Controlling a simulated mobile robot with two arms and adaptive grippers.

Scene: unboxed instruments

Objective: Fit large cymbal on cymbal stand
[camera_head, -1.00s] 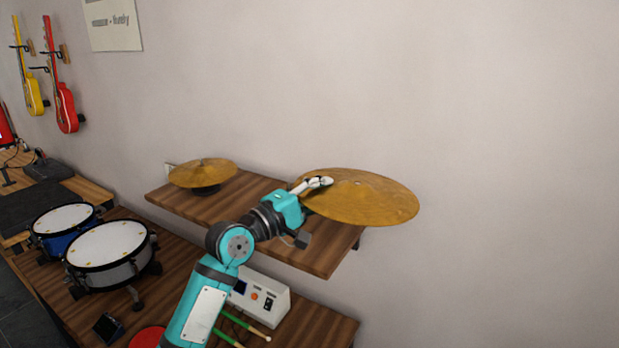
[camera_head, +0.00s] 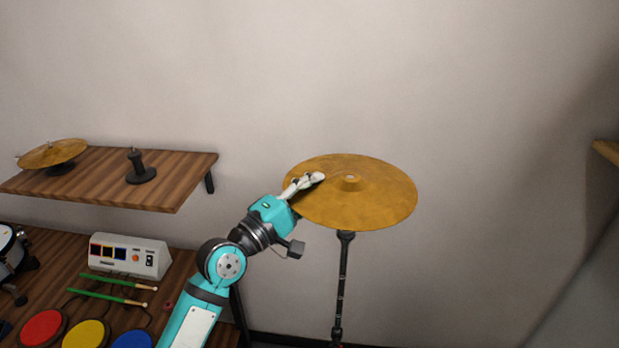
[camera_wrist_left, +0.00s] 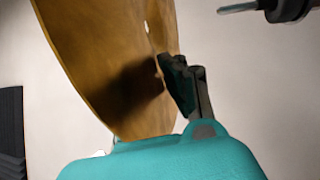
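The large cymbal (camera_head: 375,200) is gold-brown with a raised middle, and is held up in the air. My left gripper (camera_head: 306,182) is shut on its left edge. The wrist view shows the cymbal (camera_wrist_left: 100,60) close up, with a dark finger (camera_wrist_left: 185,85) against its face. The black cymbal stand (camera_head: 341,285) shows below the cymbal in the head view; its upper end is hidden behind the rim. In the wrist view the stand's thin metal tip (camera_wrist_left: 238,8) and black collar (camera_wrist_left: 288,8) are apart from the cymbal. My right gripper is out of view.
A wooden wall shelf (camera_head: 105,185) at the left carries a small cymbal (camera_head: 53,153) and an empty black holder (camera_head: 138,168). Below are a white console (camera_head: 130,258), green drumsticks (camera_head: 115,290) and coloured pads. Plain wall lies behind the stand, with free space to its right.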

